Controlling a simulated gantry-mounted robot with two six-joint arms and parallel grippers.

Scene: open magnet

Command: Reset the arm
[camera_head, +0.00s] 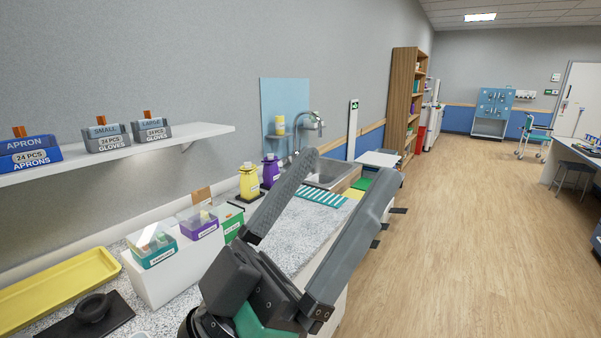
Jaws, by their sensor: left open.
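My left gripper (352,172) is large in the foreground, over the speckled counter (285,228). Its two long grey fingers are spread wide apart and point away toward the sink (333,172). Nothing is held between the fingers. The gripper body hides part of the counter's front edge and some of what lies behind it. My right gripper is not in view.
A yellow tray (60,288) and a white box (165,275) with small bins sit at lower left. Yellow (249,182) and purple (270,172) bottles stand near the wall. A shelf (110,158) holds glove and apron boxes.

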